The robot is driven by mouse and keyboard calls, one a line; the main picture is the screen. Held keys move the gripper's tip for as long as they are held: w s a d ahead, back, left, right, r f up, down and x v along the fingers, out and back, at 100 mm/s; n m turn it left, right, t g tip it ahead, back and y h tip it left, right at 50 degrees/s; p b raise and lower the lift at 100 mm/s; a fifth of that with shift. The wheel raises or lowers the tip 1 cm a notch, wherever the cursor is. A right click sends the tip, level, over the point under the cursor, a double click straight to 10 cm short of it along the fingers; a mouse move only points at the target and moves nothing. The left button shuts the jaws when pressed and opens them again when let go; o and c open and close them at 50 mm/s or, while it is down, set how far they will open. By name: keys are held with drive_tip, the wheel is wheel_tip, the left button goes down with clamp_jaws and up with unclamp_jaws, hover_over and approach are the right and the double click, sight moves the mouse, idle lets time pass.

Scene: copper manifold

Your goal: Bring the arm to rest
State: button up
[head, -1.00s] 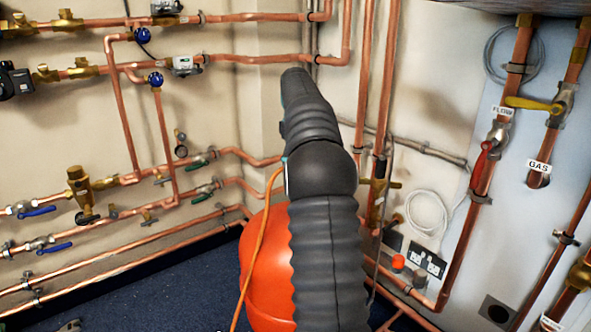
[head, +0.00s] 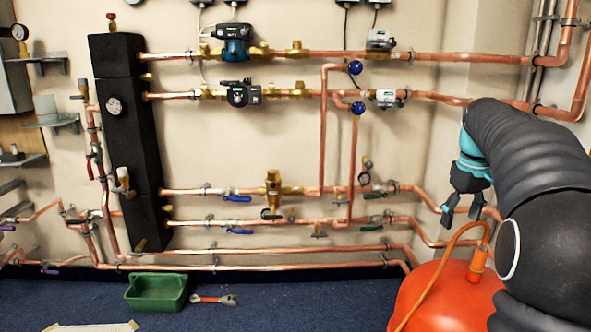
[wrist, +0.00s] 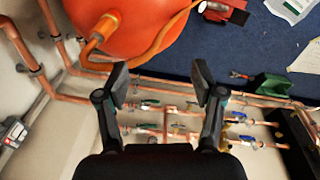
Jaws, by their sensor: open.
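My gripper (head: 462,208) hangs at the end of my dark, sleeved arm on the right of the head view, in front of the copper pipes near the wall corner. In the wrist view my gripper (wrist: 160,85) shows two dark fingers spread wide apart, with nothing between them but the wall pipes further off. It is open and empty. A red-orange vessel (head: 425,297) stands on the floor below it, and the same vessel fills the top of the wrist view (wrist: 140,25). Part of the vessel is hidden behind my arm.
Copper pipes (head: 270,250) with valves run along the wall. A black manifold block (head: 125,150) stands at the left. A green tray (head: 157,291) and a red-handled wrench (head: 215,299) lie on the blue floor.

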drive_tip(key=s+a+f+m+t, duration=0.2)
drive_tip(key=s+a+f+t, duration=0.15)
drive_tip(key=s+a, duration=1.55)
drive_tip(key=s+a+f, duration=0.2)
drive_tip(key=s+f, duration=0.5)
drive_tip(key=s, duration=0.1)
drive_tip(key=shift+s+a+f+m+t+y, duration=0.15)
drive_tip(key=shift+s+m+t+y, duration=0.15)
drive_tip(key=shift+t, duration=0.15)
